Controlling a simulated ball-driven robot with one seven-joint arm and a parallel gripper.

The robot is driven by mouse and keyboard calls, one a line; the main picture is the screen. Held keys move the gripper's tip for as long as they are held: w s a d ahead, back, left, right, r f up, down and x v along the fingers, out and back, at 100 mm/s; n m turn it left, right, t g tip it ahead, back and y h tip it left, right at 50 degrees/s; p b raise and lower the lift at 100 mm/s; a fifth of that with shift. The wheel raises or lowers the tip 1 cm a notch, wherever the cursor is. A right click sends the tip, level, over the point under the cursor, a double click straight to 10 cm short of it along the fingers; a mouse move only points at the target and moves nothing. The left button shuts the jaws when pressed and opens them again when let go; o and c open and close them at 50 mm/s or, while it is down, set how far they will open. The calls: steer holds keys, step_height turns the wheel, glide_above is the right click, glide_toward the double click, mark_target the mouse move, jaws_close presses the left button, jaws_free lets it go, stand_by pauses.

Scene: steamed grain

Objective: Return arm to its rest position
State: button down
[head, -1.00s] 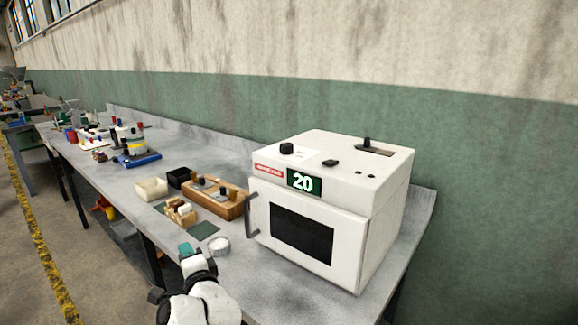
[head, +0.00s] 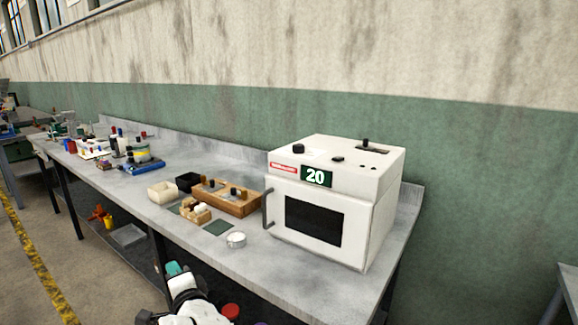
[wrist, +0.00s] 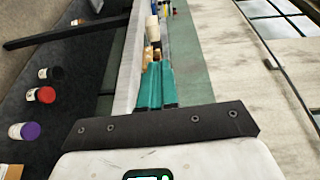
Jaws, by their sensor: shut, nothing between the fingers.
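My white arm and gripper (head: 174,268) show at the bottom of the head view, in front of the bench's front edge and below its top. The teal fingertips also show in the wrist view (wrist: 155,86), lying side by side, shut with nothing between them. The gripper is apart from the bench things. The white oven (head: 336,202) stands on the right end of the bench with its door shut and its display reading 20. The rest of my arm is cut off by the lower edge of the head view.
The grey bench (head: 185,240) holds a wooden block with weights (head: 235,205), a cream tray (head: 162,193), a black box (head: 187,181) and a small round dish (head: 236,240). Lidded jars (wrist: 40,95) stand below, in the wrist view. Floor (head: 50,245) is open at left.

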steer(key=s+d+f+n+g+h, duration=0.25)
steer(key=d+f, duration=0.55)
steer(key=d, duration=0.6)
steer(key=s+d+f+n+g+h, duration=0.1)
steer(key=s+d+f+n+h, duration=0.15)
steer(key=d+f, duration=0.75)
steer(key=s+d+f+n+g+h, duration=0.1)
steer(key=s+d+f+n+g, duration=0.1)
steer(key=s+d, duration=0.65)
steer(key=s+d+f+n+g+h, duration=0.15)
steer(key=s+d, duration=0.35)
steer(key=d, duration=0.6)
steer(key=s+d+g+h, duration=0.1)
steer(key=s+d+g, duration=0.2)
steer(key=s, duration=1.1)
steer(key=s+d+n+g+h, duration=0.1)
steer(key=s+d, duration=0.6)
steer(key=s, duration=0.8)
steer(key=shift+d+r+g+h, duration=0.4)
steer(key=shift+g+h, duration=0.25)
steer(key=shift+g, duration=0.35)
